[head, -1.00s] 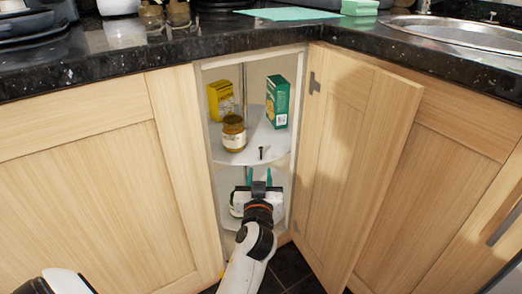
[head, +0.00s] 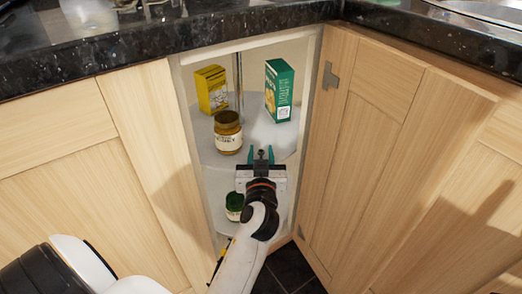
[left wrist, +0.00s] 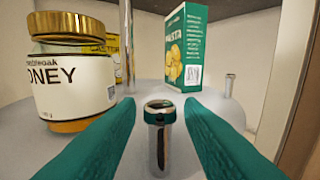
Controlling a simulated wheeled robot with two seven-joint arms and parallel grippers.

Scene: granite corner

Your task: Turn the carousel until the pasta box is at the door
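The green pasta box (head: 279,90) stands upright on the carousel's upper shelf (head: 262,133), at the back right. It also shows in the left wrist view (left wrist: 186,47), right of the centre post. My left gripper (head: 261,151) is at the front of the upper shelf, inside the cabinet opening. In the left wrist view its teal fingers (left wrist: 160,106) are apart, with a short upright metal peg (left wrist: 160,140) between them and a gap visible on each side. My right gripper is not in view.
A honey jar (head: 228,132) stands at the front left of the upper shelf, a yellow box (head: 211,89) behind it. A second peg (left wrist: 230,86) is at the right. A green jar (head: 234,206) is on the lower shelf. The open door (head: 350,150) bounds the right.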

